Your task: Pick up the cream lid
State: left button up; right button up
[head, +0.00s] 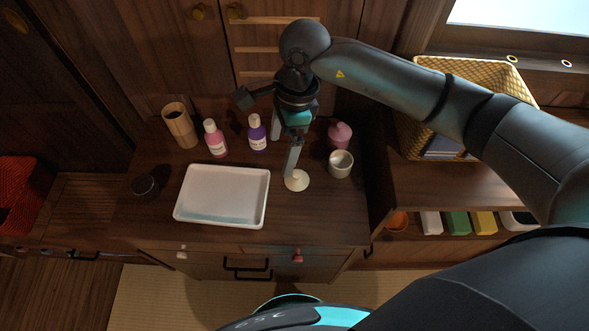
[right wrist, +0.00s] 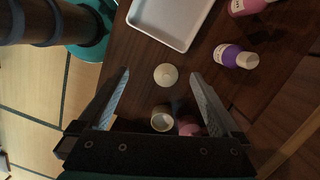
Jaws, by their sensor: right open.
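The cream lid (head: 298,181) is a small round disc lying on the dark wooden top, right of the white tray. It also shows in the right wrist view (right wrist: 166,75), between and just beyond my fingertips. My right gripper (head: 283,155) reaches down from above with its fingers apart and empty. One finger's tip overlaps the lid's far edge in the head view; I cannot tell whether it touches. In the right wrist view my right gripper (right wrist: 159,74) has one finger on each side of the lid. My left gripper is not in view.
The white tray (head: 222,171) lies left of the lid. A pale cup (head: 341,170) and a pink container (head: 340,134) stand to the right. A pink bottle (head: 215,143), a purple bottle (head: 257,138) and a wooden holder (head: 180,126) stand behind. A dark round pot (head: 144,186) sits far left.

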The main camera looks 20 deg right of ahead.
jog(key=h, duration=0.2)
send_over(297, 174)
jog(key=d, duration=0.1)
notch_tip(297, 174, down, 10)
jog(key=shift+a+r+b, duration=0.1)
jog(key=shift+r+b, duration=0.15)
jog(key=shift+b, duration=0.65)
jog(key=f, duration=0.3)
jog(key=f+b, duration=0.1)
jog(key=f, duration=0.1)
jog(key=shift+a+f, duration=0.15)
jog(key=shift+a, duration=0.25)
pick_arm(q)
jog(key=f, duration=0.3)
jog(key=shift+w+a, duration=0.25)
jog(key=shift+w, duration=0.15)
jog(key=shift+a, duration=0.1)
pick_arm(e)
jog(key=shift+c, duration=0.3)
jog(key=c, duration=0.3)
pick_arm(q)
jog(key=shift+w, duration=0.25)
pick_arm(e)
jog(key=c, duration=1)
